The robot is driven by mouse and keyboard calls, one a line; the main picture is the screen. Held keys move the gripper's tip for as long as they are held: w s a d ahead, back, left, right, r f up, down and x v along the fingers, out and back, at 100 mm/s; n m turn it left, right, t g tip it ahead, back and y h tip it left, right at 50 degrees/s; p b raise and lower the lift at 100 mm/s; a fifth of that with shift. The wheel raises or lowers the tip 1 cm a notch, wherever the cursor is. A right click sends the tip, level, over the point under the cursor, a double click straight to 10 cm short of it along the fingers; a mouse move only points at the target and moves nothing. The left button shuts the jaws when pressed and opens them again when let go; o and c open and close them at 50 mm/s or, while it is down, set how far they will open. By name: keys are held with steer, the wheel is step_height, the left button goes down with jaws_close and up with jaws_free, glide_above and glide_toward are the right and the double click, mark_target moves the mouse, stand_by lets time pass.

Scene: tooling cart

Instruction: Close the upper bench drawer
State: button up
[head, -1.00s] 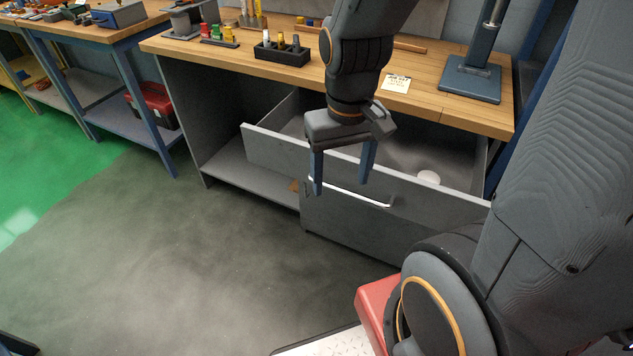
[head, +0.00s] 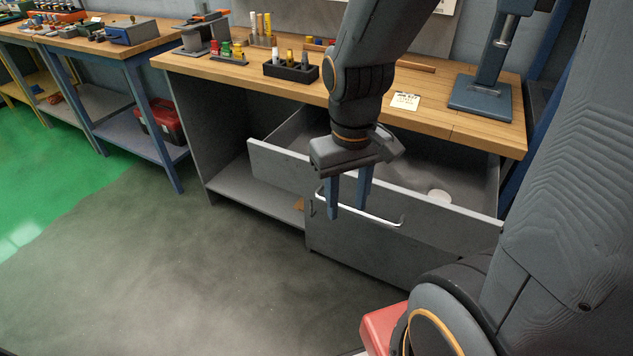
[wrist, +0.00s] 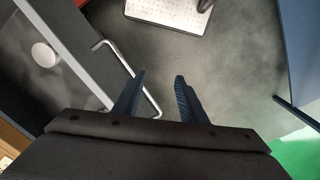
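The upper bench drawer (head: 275,162) is grey and stands pulled out under the wooden bench top. Its silver bar handle (head: 385,219) runs along the front, and it also shows in the wrist view (wrist: 112,55). My gripper (head: 347,208) points down at the drawer front, by the left part of the handle. In the wrist view my gripper (wrist: 160,76) has its fingers apart with nothing gripped. One finger overlaps the handle there, and I cannot tell whether it touches. A round white object (head: 438,196) lies inside the drawer, also in the wrist view (wrist: 43,54).
The bench top (head: 440,125) carries a black holder (head: 291,71), a note card (head: 405,101) and a blue-grey press stand (head: 482,95). A closed lower drawer front (head: 350,255) sits below. A blue-legged table (head: 130,52) stands left.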

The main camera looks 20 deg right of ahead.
steer(key=w+a+n+p, duration=0.1)
steer(key=n, duration=0.2)
steer(key=w+a+r+n+h+p, duration=0.1)
steer(key=w+n, duration=0.1)
steer(key=n, duration=0.2)
steer(key=w+a+r+n+p, duration=0.1)
steer(key=n, duration=0.3)
steer(key=shift+w+a+r+t+h, duration=0.1)
steer(key=shift+w+a+t+h, duration=0.2)
steer(key=shift+t+h, duration=0.1)
jaws_close()
steer(key=n+t+h+p, duration=0.15)
steer(key=n+p, duration=0.25)
steer(key=n, duration=1.1)
glide_toward(293, 176)
steer(key=shift+t, duration=0.45)
steer(key=shift+s+d+f, duration=0.15)
steer(key=shift+d+f, duration=0.25)
steer(key=shift+f, duration=0.7)
steer(key=shift+s+d+f, duration=0.15)
steer(key=shift+d+f, duration=0.2)
steer(key=shift+f, duration=0.75)
steer(key=shift+s+d+f, duration=0.15)
steer(key=shift+d+f, duration=0.25)
steer(key=shift+f, duration=0.7)
